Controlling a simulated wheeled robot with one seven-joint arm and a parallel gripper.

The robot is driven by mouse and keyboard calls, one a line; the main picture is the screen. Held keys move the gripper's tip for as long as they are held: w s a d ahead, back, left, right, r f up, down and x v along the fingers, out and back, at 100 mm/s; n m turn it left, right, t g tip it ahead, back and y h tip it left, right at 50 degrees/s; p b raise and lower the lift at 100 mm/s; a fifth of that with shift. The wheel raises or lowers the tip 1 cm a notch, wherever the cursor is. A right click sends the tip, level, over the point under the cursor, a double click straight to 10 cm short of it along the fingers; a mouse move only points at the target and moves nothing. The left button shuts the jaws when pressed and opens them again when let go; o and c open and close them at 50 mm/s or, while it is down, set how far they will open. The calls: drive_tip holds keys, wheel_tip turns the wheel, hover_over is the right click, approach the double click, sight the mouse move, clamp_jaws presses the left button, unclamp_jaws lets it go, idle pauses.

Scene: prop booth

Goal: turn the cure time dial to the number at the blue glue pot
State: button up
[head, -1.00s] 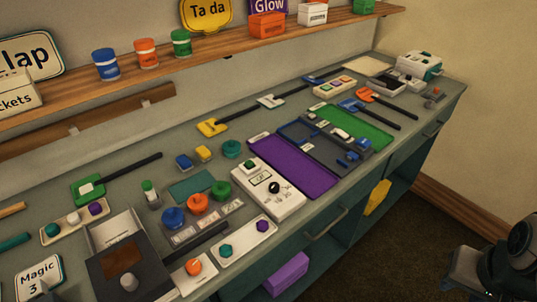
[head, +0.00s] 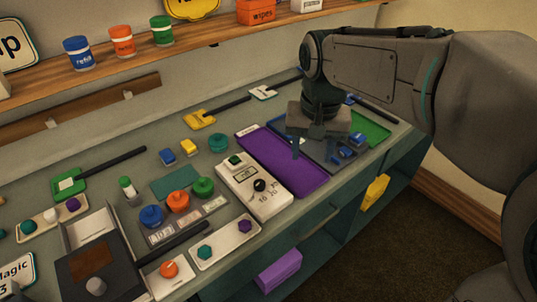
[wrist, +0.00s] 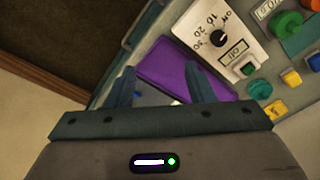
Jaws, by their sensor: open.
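The cure time dial is a black knob (head: 260,185) on a white box (head: 266,205) at the middle of the bench. In the wrist view the knob (wrist: 218,38) has "OFF" and numbers 10, 20 and 30 around it; its pointer is too small to read surely. The blue glue pot (head: 151,217) stands left of the box, beside an orange and a green pot. The number cards (head: 163,235) before the pots are too small to read. My gripper (head: 321,150) is open and empty, above the bench right of the dial; its fingers (wrist: 160,76) show over the purple mat.
The purple mat (head: 270,158) lies right of the white box. A green button (head: 234,160) and small display are on the box. A shelf (head: 200,40) runs along the wall behind.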

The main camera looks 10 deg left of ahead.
drive_tip(key=g, duration=0.1)
hover_over(259, 183)
wheel_tip(259, 183, down, 14)
drive_tip(key=shift+r+b, duration=0.15)
drive_tip(key=shift+b, duration=0.6)
drive_tip(key=c, duration=1)
